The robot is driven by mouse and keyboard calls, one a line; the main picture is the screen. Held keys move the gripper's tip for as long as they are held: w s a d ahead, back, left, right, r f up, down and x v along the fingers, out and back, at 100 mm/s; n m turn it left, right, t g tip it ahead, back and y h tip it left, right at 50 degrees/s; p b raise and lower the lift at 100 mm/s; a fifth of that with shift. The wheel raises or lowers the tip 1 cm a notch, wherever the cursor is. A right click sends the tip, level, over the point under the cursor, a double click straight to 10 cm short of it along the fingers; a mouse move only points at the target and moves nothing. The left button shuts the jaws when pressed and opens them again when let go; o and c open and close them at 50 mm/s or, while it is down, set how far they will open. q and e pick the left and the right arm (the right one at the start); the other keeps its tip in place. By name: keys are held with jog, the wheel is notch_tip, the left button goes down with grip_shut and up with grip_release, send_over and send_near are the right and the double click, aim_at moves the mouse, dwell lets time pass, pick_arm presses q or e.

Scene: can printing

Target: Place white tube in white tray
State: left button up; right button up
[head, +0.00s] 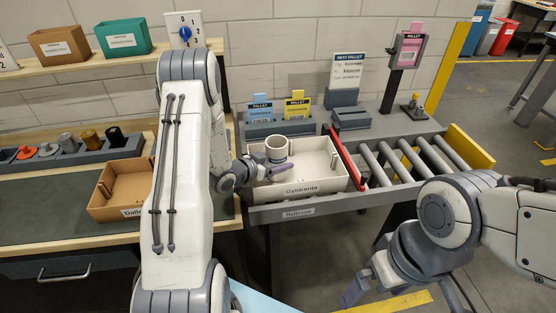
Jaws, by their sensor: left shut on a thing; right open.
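The white tube (277,151) is a short, wide-mouthed cylinder with a grey band. It stands about upright over the left part of the white tray (333,183), which has a label on its front wall. My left gripper (275,168) reaches in from the left and is shut on the tube, low on its side. I cannot tell whether the tube touches the tray floor. My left arm hides part of the tray's left side. My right gripper (362,284) is open and empty, low in front of the conveyor.
A red bar (346,160) and rollers (410,158) lie right of the tray. Blue (262,112) and yellow (297,107) pallet cards stand behind it. A brown tray (112,199) and a rack with several coloured parts (70,155) sit on the left bench.

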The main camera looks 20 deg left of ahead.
pick_arm(q)
jog(key=shift+f, duration=0.1)
jog(key=shift+f, duration=0.15)
jog(key=o, duration=1.3)
jog(key=shift+o, duration=0.2)
jog(key=shift+r, duration=0.2)
jog(key=shift+s+r, duration=0.1)
jog(key=shift+r, duration=0.05)
jog(key=b+v, duration=0.2)
jog(key=v, duration=0.9)
jog(key=shift+s+a, duration=0.15)
jog(key=shift+s, duration=0.25)
